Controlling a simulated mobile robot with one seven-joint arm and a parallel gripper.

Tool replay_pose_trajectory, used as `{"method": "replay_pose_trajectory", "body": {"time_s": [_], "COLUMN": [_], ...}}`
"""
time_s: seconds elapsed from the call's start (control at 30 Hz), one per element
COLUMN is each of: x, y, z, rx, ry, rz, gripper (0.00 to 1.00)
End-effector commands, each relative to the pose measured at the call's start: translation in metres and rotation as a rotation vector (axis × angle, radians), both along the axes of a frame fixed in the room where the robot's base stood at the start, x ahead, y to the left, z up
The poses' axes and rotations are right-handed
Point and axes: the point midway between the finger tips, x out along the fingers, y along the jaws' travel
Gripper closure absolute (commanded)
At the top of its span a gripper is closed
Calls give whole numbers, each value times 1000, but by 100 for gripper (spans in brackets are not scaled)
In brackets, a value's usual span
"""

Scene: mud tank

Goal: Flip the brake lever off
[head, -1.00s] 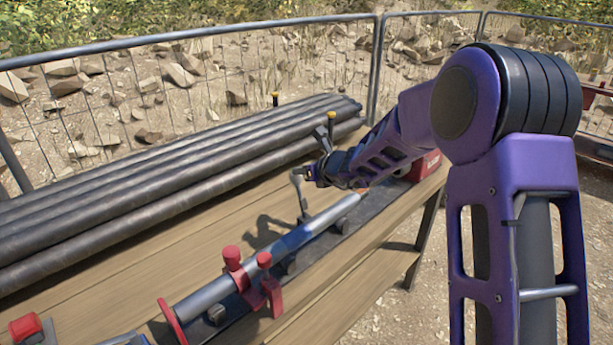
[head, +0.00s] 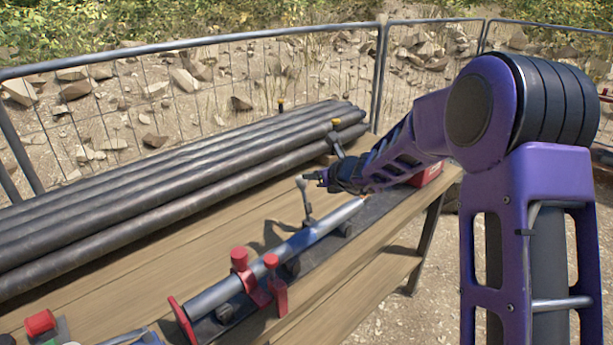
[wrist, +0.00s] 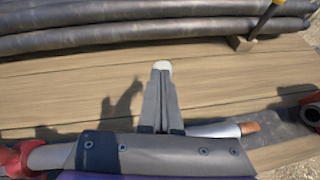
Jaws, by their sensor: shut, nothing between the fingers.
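A grey lever with a rounded pale top (head: 304,198) stands up beside the long metal tube on the bench, leaning slightly left in the head view. I take it to be the brake lever. My gripper (head: 308,177) is at the lever's top end, with its fingers shut and nothing held. In the wrist view my shut fingers (wrist: 161,76) point away over the bench, and the lever's pale rounded tip (wrist: 164,66) shows just past them. The rest of the lever is hidden behind the fingers there. I cannot tell whether they touch.
A metal tube (head: 258,258) lies along the bench (head: 140,290), with red clamps (head: 245,272) at its near part. Several dark pipes (head: 180,160) are stacked behind, held by yellow-topped posts (head: 336,137). A wire fence (head: 290,75) stands behind.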

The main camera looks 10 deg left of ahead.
Motion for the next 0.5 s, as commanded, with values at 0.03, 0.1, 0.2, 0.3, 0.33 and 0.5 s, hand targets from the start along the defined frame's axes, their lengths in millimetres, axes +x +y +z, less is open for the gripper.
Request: {"method": "replay_pose_trajectory", "body": {"time_s": [0.03, 0.1, 0.2, 0.3, 0.33, 0.5], "x": [1, -5, -12, -19, -21, -28], "y": [-4, -7, -11, -15, -16, -19], "z": [6, 26, 49, 68, 73, 92], "rx": [0, 0, 0, 0, 0, 1], "ry": [0, -6, -5, -4, -4, -2], "rz": [-1, 1, -1, 0, 0, 0], "gripper": [100, 100, 100, 100, 100, 100]}}
